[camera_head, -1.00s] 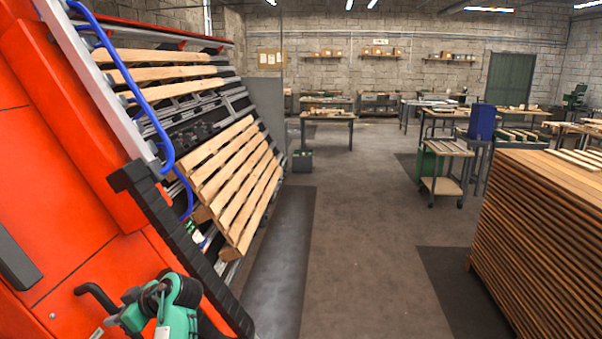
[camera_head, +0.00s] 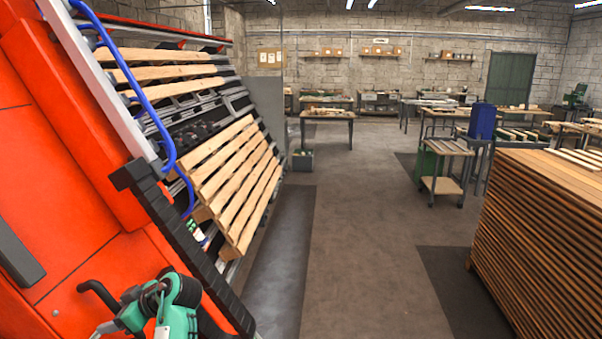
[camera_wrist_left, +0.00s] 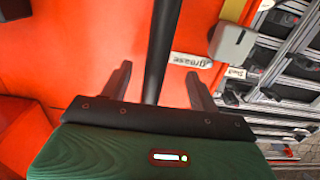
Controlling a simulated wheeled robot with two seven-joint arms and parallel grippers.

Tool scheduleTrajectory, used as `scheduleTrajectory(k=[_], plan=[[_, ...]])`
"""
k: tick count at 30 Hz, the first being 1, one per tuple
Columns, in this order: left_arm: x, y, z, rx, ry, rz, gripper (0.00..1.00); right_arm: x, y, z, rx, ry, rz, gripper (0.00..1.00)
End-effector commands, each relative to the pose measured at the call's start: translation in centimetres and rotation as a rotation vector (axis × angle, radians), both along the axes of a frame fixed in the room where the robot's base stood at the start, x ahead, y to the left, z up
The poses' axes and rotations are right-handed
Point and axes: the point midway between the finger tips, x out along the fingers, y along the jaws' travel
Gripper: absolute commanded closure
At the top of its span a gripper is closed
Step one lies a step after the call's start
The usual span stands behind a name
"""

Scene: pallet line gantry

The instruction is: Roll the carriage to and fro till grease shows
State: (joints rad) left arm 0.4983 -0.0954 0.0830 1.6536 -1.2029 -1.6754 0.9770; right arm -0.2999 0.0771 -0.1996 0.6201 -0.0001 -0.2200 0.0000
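The orange carriage (camera_head: 60,200) fills the left of the head view, with a curved black handle (camera_head: 98,291) low on its face. My green left gripper (camera_head: 128,312) is at this handle; its fingertips are hard to make out there. In the left wrist view, its two dark fingers (camera_wrist_left: 160,72) stand apart on either side of the black handle bar (camera_wrist_left: 157,35), with gaps showing. A white label reading "Grease" (camera_wrist_left: 192,61) is on the orange face beyond the fingers. No grease can be made out. My right gripper is not in view.
A black ribbed strip (camera_head: 185,245) and blue hose (camera_head: 160,120) run along the carriage. A wooden pallet (camera_head: 235,180) leans on the rack behind. A grey floor mat (camera_head: 280,260) and open floor lie right of it. A wood stack (camera_head: 540,245) stands far right.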

Motion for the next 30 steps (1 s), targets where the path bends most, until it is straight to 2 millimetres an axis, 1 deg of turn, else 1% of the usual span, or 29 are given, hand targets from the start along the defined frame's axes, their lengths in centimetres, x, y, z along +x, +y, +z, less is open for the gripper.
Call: scheduleTrajectory(k=[17, 20, 30], plan=[[0.1, -0.2, 0.1, -0.001, -0.001, -0.002, 0.38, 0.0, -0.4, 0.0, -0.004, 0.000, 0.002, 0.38], [0.0, -0.8, 0.4, -0.002, -0.002, -0.004, 0.38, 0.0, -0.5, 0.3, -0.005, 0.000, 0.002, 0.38], [-0.3, -3.7, 2.0, -0.002, 0.000, -0.003, 0.38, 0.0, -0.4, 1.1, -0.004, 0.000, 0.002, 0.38]])
